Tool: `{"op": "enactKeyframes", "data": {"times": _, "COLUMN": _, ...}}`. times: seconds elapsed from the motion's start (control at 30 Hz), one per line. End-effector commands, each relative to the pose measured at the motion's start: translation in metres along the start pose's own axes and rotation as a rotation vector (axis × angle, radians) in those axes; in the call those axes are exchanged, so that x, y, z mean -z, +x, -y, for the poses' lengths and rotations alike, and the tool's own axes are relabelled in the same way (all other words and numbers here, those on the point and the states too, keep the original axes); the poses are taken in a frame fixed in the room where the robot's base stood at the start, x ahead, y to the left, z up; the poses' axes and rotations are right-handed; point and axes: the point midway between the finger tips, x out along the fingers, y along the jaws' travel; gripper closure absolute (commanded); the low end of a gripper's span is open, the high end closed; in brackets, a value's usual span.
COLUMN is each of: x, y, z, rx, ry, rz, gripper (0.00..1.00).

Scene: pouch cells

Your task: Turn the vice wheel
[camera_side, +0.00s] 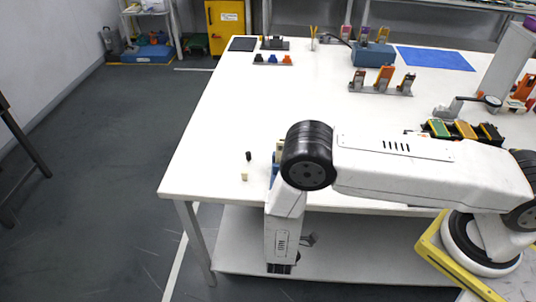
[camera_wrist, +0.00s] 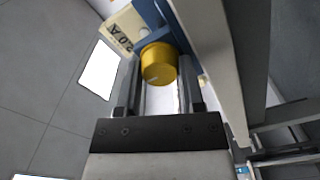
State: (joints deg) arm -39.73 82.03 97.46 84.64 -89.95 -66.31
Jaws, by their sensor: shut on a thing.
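The vice wheel is a yellow round knob (camera_wrist: 158,64) at the upper middle of the wrist view. It sits against the blue vice body (camera_wrist: 152,14), which is partly cut off by the frame. My gripper (camera_wrist: 159,70) comes from below in the wrist view, with one finger on each side of the yellow wheel, shut on it. A cream block (camera_wrist: 122,27) marked "2.0 A" is beside the blue vice. In the side view, a sliver of blue vice (camera_side: 275,170) shows at the table's front edge; my arm hides the rest, the wheel and my fingertips.
The white table (camera_side: 230,120) has a small black peg and a cream peg (camera_side: 244,177) left of my arm. Racks of coloured parts (camera_side: 384,80), a blue box (camera_side: 373,54) and a blue mat (camera_side: 434,58) stand farther back. A lower shelf (camera_side: 360,255) lies beneath.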

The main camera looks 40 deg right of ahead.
Motion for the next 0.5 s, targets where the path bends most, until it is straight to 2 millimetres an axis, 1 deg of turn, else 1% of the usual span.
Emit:
{"op": "enactKeyframes", "data": {"times": 0.2, "x": 0.0008, "y": -0.0002, "z": 0.0005, "rx": 0.001, "ry": -0.147, "rz": -0.002, "gripper": 1.00}}
{"op": "enactKeyframes", "data": {"times": 0.5, "x": 0.0008, "y": -0.0002, "z": 0.0007, "rx": 0.001, "ry": -0.240, "rz": -0.002, "gripper": 1.00}}
